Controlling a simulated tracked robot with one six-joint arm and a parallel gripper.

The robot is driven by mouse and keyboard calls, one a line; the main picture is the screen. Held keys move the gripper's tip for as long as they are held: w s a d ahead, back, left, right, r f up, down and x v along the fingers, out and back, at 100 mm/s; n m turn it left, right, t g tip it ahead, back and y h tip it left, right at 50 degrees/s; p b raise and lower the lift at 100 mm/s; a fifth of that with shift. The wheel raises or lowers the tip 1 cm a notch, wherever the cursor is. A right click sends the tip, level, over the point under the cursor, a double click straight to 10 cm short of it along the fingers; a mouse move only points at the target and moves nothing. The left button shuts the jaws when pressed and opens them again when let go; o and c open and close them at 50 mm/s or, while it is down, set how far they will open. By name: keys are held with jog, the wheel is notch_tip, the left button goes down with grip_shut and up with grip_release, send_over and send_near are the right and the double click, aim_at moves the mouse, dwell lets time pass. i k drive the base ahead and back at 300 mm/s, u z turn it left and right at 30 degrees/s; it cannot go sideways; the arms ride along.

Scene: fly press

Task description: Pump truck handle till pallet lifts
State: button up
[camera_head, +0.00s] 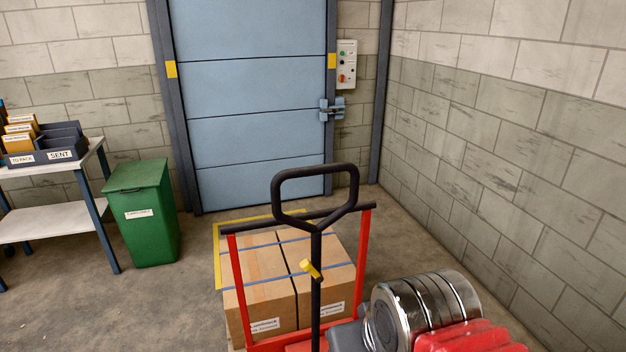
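The pallet truck's black handle (316,260) stands upright in the middle, with a closed loop grip (314,171) at its top. A yellow lever or tab (311,270) sits partway down the shaft. The truck's red frame (361,265) stands around the handle. Strapped cardboard boxes (265,275) are loaded beyond the handle; the pallet under them is mostly hidden, so its height off the floor cannot be told. My arm (430,310), silver and red, shows at the lower right beside the truck. My gripper is not in the picture.
A green bin (146,212) and a work table (75,165) with trays stand at the left. A blue door (255,100) closes the back, with a control box (346,66) beside it. A block wall (510,130) bounds the right. Floor at lower left is clear.

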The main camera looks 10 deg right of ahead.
aim_at(316, 231)
jog(key=z, duration=0.05)
jog(key=k, duration=0.3)
jog(key=u, duration=0.7)
jog(key=i, duration=1)
jog(key=u, duration=0.05)
